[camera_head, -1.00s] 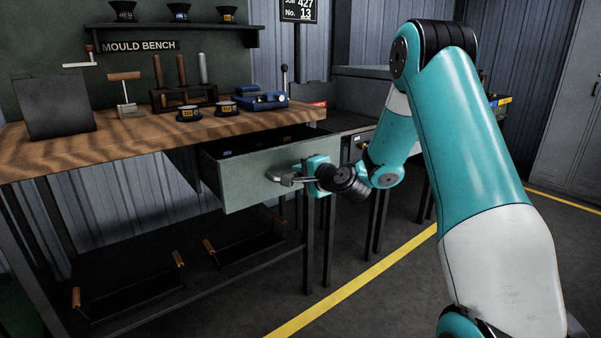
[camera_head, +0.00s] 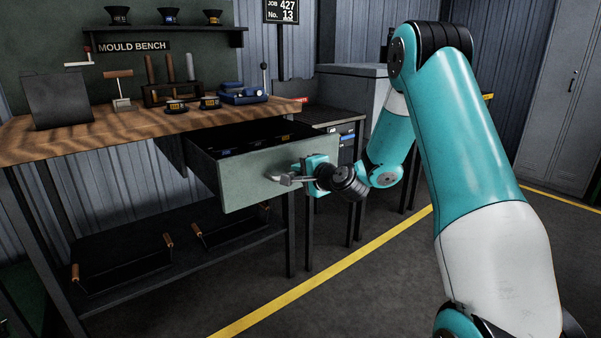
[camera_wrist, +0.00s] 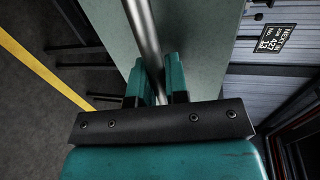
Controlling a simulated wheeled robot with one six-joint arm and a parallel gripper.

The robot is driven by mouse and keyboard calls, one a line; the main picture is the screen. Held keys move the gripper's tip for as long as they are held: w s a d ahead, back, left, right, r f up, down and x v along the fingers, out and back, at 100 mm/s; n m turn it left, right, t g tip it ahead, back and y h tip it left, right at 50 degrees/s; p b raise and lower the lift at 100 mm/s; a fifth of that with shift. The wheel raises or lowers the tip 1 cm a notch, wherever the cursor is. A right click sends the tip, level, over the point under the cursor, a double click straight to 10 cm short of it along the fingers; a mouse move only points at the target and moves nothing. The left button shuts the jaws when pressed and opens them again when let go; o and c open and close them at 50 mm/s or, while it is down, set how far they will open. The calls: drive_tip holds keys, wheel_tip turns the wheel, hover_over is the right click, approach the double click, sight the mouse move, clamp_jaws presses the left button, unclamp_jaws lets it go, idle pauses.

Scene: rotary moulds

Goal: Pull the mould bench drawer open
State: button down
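The mould bench (camera_head: 75,147) has a wooden top and dark legs. Its grey-green drawer (camera_head: 247,183) stands well out from under the top, with several dark items with coloured labels visible inside. My gripper (camera_head: 292,179) is at the drawer front, its fingers at the bar handle. In the wrist view, the metal handle bar (camera_wrist: 145,38) runs between the two teal fingers of my gripper (camera_wrist: 158,85), which appear closed around it. The drawer front (camera_wrist: 205,40) lies just beyond the bar. The exact finger contact is partly hidden.
Mould cups, a blue vice-like tool (camera_head: 242,94) and a rack (camera_head: 172,92) stand on the bench top. Trays with wooden handles (camera_head: 125,265) lie on the lower shelf. A grey cabinet (camera_head: 562,85) stands at the right. Floor is clear around the yellow line (camera_head: 330,270).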

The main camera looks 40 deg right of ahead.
drive_tip(key=c, duration=1.1)
unclamp_jaws()
drive_tip(key=shift+c, duration=0.2)
drive_tip(key=b+v, duration=1.1)
drive_tip(key=v, duration=0.6)
drive_tip(key=shift+s, duration=0.2)
